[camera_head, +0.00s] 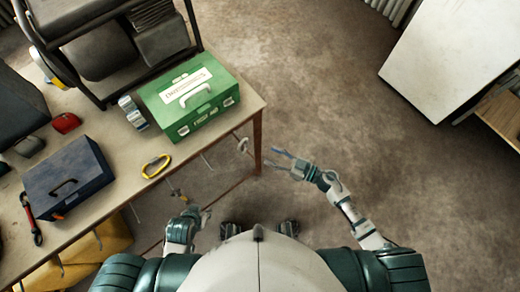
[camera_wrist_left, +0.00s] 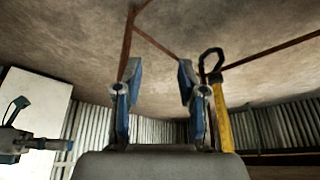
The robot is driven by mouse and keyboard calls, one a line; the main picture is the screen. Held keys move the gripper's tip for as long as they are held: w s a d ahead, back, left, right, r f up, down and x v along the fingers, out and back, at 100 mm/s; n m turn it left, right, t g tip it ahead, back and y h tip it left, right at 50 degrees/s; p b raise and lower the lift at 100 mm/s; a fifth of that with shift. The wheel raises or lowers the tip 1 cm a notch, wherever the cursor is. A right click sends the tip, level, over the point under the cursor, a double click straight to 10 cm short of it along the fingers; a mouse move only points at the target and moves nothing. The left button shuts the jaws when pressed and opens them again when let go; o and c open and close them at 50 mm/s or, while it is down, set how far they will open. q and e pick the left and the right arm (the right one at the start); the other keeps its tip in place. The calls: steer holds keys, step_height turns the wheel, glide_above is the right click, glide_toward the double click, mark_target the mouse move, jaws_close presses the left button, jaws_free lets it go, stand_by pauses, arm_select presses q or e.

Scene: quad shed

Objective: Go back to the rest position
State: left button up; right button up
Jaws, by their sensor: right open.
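My left gripper (camera_head: 192,211) is low beside the front edge of the workbench in the head view, small and partly hard to make out. In the left wrist view its two blue fingers (camera_wrist_left: 157,72) stand apart with nothing between them. My right gripper (camera_head: 274,160) is right of the bench corner in the head view, over the bare floor, with its fingers spread and empty. Part of my right arm (camera_wrist_left: 30,142) shows at the left of the left wrist view.
The workbench (camera_head: 115,132) bears a green first aid box (camera_head: 190,98), a dark blue toolbox (camera_head: 67,177), a yellow carabiner (camera_head: 156,166) and a red object (camera_head: 66,123). A yellow tool with a black loop (camera_wrist_left: 223,115) is beside my left fingers.

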steer(key=w+d+f+m+t+h+p, duration=0.35)
steer(key=d+m+t+h, duration=0.3)
steer(key=d, duration=0.25)
steer(key=s+d+f+m+g+h+p, duration=0.35)
steer(key=s+d+f+h, duration=0.35)
steer(key=f, duration=0.4)
arm_select(q)
steer(key=s+f+g+p, duration=0.1)
steer(key=s+f, duration=0.2)
steer(key=f, duration=0.7)
steer(key=s+a+f+g, duration=0.1)
steer(key=s+f, duration=0.3)
steer(key=f, duration=0.6)
steer(key=shift+a+g+y+p, duration=0.2)
steer(key=shift+g+y+p, duration=0.1)
steer(key=shift+g+p, duration=0.1)
arm_select(e)
steer(key=s+f+g+h, duration=0.1)
steer(key=s+f+g, duration=0.4)
steer(key=s, duration=0.6)
steer(key=s+a+f+g+h, duration=0.1)
steer(key=s+f+g, duration=0.3)
steer(key=s, duration=0.6)
step_height(320, 180, down, 2)
steer(key=shift+s+f+g, duration=0.1)
steer(key=shift+s+g, duration=0.25)
steer(key=shift+g, duration=0.05)
